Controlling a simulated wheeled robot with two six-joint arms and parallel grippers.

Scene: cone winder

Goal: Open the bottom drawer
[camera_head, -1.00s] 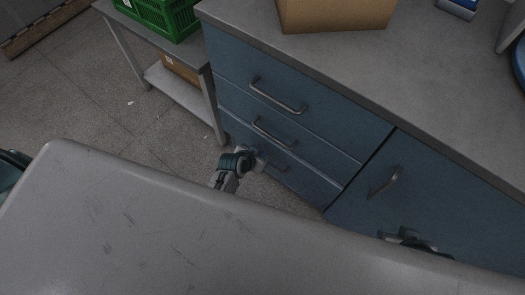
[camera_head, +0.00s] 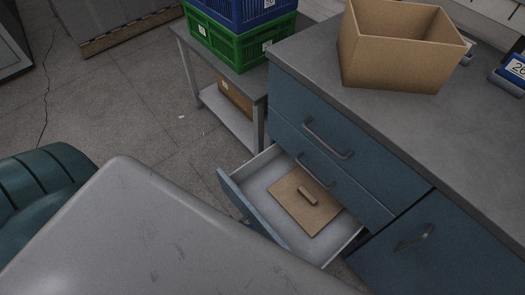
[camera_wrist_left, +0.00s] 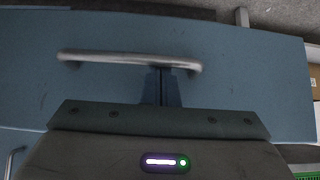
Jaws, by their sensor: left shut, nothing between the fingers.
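The bottom drawer (camera_head: 290,230) of the blue cabinet stands pulled out in the head view, with its pale interior showing. A flat brown board with a small bar-shaped piece (camera_head: 307,195) on it lies inside. In the left wrist view a blue drawer front (camera_wrist_left: 240,75) fills much of the picture, with a metal bar handle (camera_wrist_left: 110,57) across it. My left gripper (camera_wrist_left: 161,72) is shut and empty, with its fingertips at the right part of that handle; whether they touch it I cannot tell. Neither gripper shows in the head view.
The upper drawers (camera_head: 350,165) and the door (camera_head: 430,260) to their right are shut. An open cardboard box (camera_head: 395,55) stands on the countertop. A side table with a green crate (camera_head: 245,45) stands left of the cabinet. The floor (camera_head: 140,120) to the left is mostly clear.

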